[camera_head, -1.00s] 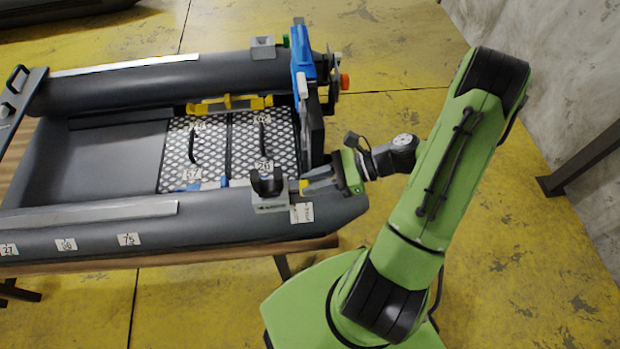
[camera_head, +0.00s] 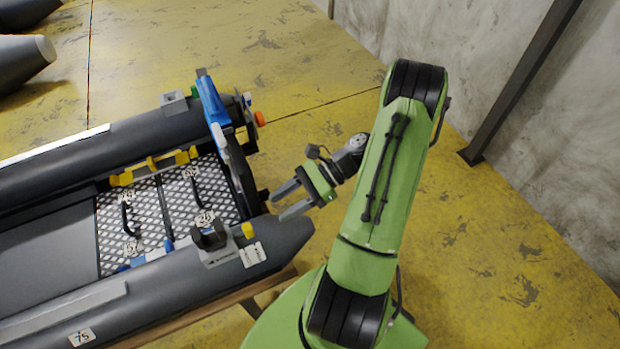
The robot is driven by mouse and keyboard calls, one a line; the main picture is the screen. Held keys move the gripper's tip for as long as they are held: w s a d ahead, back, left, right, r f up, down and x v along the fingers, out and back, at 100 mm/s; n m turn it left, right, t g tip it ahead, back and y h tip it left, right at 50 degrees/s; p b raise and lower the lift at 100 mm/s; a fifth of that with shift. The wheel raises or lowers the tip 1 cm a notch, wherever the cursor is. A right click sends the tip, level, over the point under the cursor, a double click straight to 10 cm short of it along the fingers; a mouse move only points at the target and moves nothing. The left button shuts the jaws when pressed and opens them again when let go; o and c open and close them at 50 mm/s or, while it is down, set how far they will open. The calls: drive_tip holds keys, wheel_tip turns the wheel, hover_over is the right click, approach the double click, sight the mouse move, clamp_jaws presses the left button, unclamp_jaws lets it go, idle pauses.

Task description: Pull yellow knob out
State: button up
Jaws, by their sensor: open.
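A small yellow knob (camera_head: 248,231) sits at the right side of the grey oarlock block (camera_head: 212,245), on top of the near boat tube (camera_head: 185,285). My gripper (camera_head: 281,201) is open with its two fingers pointing left toward the boat. It is to the right of and beyond the knob in the picture, apart from it, with nothing between the fingers. The knob is in clear view.
The blue motor bracket (camera_head: 212,110) and dark transom (camera_head: 243,175) stand left of my gripper. An orange knob (camera_head: 259,118) is at the far tube's end. A concrete wall and dark post (camera_head: 520,85) are at right. Yellow floor behind my arm is free.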

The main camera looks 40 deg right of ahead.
drive_tip(key=p+v, duration=0.2)
drive_tip(key=v, duration=0.5)
drive_tip(key=shift+d, duration=0.25)
drive_tip(key=shift+r, duration=0.1)
